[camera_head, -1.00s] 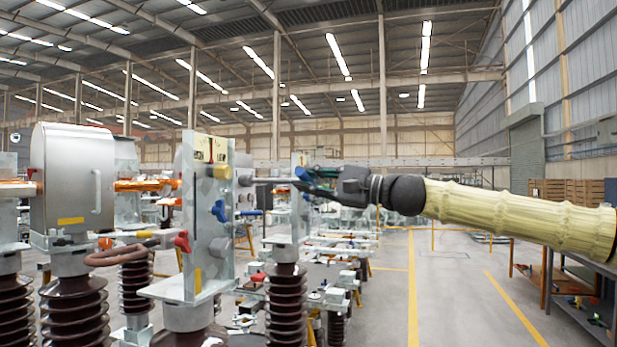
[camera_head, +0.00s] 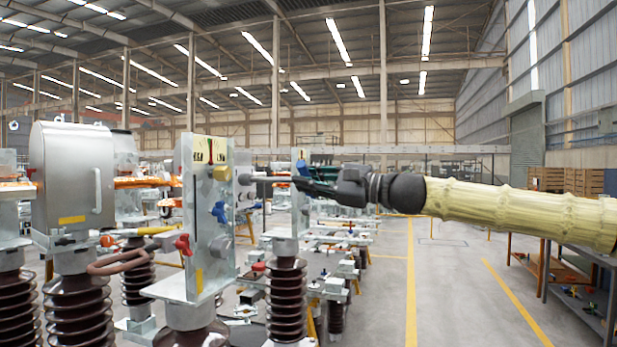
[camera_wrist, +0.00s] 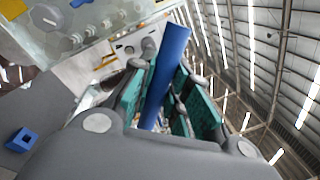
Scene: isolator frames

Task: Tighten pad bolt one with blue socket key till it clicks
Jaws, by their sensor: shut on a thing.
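My gripper (camera_head: 306,182) is level, to the right of an upright metal plate (camera_head: 203,240), and its jaws are shut on the blue socket key. In the wrist view the key is a blue shaft (camera_wrist: 169,68) running between the green-padded fingers (camera_wrist: 155,105). In the head view a thin dark shaft (camera_head: 268,179) reaches left from the fingers to a grey bolt head (camera_head: 245,179) at the plate's right edge. I cannot tell whether the key is seated on it. No label marks pad bolt one.
A blue knob (camera_head: 219,212) and a red knob (camera_head: 183,244) are on and beside the plate. A grey metal cabinet (camera_head: 70,180) and brown ribbed insulators (camera_head: 285,300) stand around it. Clear floor (camera_head: 440,290) and a work table (camera_head: 585,290) lie to the right.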

